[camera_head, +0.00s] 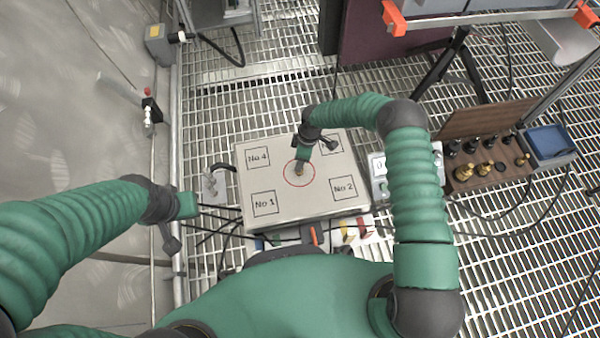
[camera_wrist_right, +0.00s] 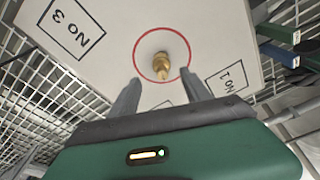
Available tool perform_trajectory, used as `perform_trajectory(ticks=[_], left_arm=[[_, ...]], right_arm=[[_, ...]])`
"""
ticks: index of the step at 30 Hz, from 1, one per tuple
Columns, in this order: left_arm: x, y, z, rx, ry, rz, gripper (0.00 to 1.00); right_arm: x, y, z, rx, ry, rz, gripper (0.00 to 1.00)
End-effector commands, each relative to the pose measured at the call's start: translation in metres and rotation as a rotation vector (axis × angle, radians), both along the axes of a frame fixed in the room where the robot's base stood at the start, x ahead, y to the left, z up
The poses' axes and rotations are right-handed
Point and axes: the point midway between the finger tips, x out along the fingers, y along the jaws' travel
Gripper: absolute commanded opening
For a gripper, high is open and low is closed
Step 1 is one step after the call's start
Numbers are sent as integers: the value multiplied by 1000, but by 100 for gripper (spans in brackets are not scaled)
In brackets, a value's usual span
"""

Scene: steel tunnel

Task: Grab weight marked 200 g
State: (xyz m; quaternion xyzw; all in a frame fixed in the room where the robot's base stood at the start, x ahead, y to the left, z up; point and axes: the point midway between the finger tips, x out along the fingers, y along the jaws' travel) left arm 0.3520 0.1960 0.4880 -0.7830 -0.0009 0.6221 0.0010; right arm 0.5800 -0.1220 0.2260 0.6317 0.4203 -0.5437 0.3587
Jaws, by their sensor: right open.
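A small brass weight (camera_wrist_right: 162,66) stands inside the red circle on a light square platform (camera_head: 330,203); no marking on it is readable. In the head view the weight (camera_head: 299,172) is mostly hidden by my right gripper (camera_head: 302,164). In the wrist view my right gripper (camera_wrist_right: 162,88) is open, with its two fingers apart and the weight just beyond and between their tips. Whether they touch it I cannot tell. My left gripper (camera_head: 188,206) is at the left of the platform, away from the weights; its fingers do not show clearly.
A wooden rack (camera_head: 490,182) with several brass and black weights stands at the right, beside a blue tray (camera_head: 548,142). A scale-like box (camera_head: 380,178) sits by the platform's right edge. The platform has squares labelled No 1, No 2 and No 4. Grating surrounds it.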

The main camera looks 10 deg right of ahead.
Motion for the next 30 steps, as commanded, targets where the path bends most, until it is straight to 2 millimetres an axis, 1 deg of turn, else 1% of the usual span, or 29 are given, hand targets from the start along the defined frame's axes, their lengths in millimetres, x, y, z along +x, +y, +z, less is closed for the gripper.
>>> perform_trajectory(ticks=[1,5,7,12,14,16,21,23,30], left_arm=[[0,0,-9,0,0,0,0],[0,0,-14,0,0,0,0],[0,0,-21,0,0,0,0],[0,0,-52,0,0,0,0],[0,0,-57,0,0,0,0],[0,0,-58,0,0,0,0],[0,0,-54,0,-1,0,0],[0,0,-54,0,-1,0,0],[0,0,-54,0,-1,0,0]], right_arm=[[1,2,-12,0,0,1,56],[1,3,-21,0,-1,1,56],[0,4,-29,-1,0,1,56],[-2,6,-62,0,0,0,56],[-1,8,-70,0,1,0,56],[0,9,-71,0,-1,0,56],[0,9,-68,0,-1,1,56],[0,9,-68,0,-1,1,49],[0,9,-68,-1,-1,1,18]])
